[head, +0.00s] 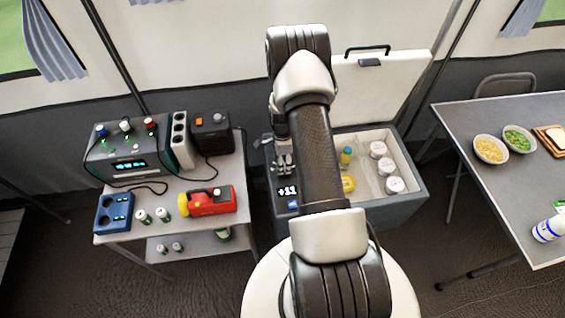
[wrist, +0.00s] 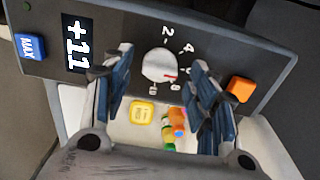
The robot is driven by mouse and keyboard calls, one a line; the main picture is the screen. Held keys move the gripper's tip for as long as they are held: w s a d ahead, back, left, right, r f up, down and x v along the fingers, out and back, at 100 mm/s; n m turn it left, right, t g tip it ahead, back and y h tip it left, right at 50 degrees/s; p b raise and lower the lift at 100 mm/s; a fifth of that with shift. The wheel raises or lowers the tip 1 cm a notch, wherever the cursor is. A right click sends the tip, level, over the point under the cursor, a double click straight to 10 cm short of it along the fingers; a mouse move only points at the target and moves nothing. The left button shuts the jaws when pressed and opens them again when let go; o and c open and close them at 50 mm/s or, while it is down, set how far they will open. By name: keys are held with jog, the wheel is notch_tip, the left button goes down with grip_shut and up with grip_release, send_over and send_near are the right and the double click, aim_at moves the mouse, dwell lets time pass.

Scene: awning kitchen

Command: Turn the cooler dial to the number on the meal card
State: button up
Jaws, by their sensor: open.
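The cooler dial (wrist: 158,66) is a round white knob with a red mark on its lower right side, toward the higher numbers. Its printed scale shows 2, 4, 8 and 10; a finger partly covers the rest. I cannot tell the exact number marked. My gripper (wrist: 161,58) is open, its fingers on either side of the dial, with no clear contact. In the head view my gripper (head: 283,163) is over the control panel of the open cooler (head: 408,208). The display (wrist: 76,44) reads +11. I cannot make out a meal card.
A blue MAX button (wrist: 31,47) and an orange button (wrist: 240,89) flank the dial on the panel. The raised lid (head: 385,95) stands behind the cooler. A cart (head: 200,243) with devices is at left, a table (head: 465,125) with bowls at right.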

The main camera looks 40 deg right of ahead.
jog(key=shift+f, duration=0.2)
jog(key=c, duration=1.1)
